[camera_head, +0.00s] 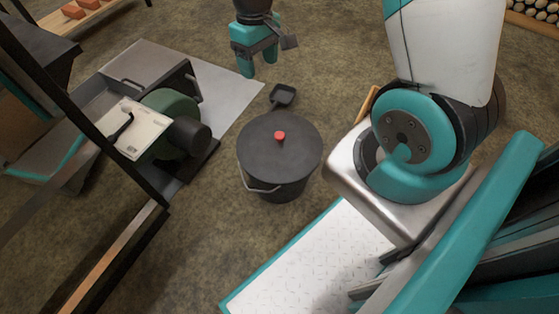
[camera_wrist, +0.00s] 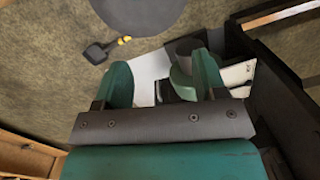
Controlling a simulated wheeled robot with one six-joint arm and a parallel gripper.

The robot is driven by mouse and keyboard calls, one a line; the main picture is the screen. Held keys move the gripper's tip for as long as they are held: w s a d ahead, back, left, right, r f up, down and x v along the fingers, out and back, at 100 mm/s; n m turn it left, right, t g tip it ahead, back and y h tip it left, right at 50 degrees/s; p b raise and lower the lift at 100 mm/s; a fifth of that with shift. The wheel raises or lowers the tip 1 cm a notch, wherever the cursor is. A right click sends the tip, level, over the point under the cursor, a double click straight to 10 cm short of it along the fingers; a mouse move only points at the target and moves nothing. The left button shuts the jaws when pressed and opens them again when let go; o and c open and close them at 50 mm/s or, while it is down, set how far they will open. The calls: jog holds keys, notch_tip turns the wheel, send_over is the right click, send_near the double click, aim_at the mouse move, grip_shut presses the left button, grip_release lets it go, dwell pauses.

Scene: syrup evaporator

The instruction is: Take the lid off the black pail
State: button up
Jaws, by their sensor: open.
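The black pail (camera_head: 275,180) stands upright on the floor in the middle of the head view, with a wire handle hanging at its front left. Its dark round lid (camera_head: 259,147) sits on top and has a small red knob (camera_head: 280,136) at the centre. My gripper (camera_head: 258,66) is open and empty, beyond the pail and apart from it, near the top of the head view. In the wrist view the open fingers (camera_wrist: 160,88) have nothing between them. Part of the round dark lid (camera_wrist: 138,12) shows at the top edge there; the knob is out of that view.
A small black shovel (camera_head: 282,95) lies behind the pail and also shows in the wrist view (camera_wrist: 97,52). At left, a green blower with a dark motor (camera_head: 188,136) stands by a metal sheet (camera_head: 222,100) and a dark frame. Bare floor surrounds the pail's front.

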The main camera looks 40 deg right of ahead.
jog(key=b, duration=0.5)
send_near(279, 135)
jog(key=shift+m+g+h, duration=0.4)
notch_tip(279, 135, down, 5)
jog(key=b, duration=0.6)
jog(key=shift+s+r, duration=0.1)
jog(key=shift+r, duration=0.1)
jog(key=f+b, duration=0.1)
jog(key=f, duration=0.1)
jog(key=f+b, duration=0.4)
jog(key=shift+s+a+f, duration=0.1)
jog(key=shift+s+a, duration=0.1)
jog(key=shift+s, duration=0.2)
jog(key=shift+c, duration=0.2)
jog(key=c, duration=1.1)
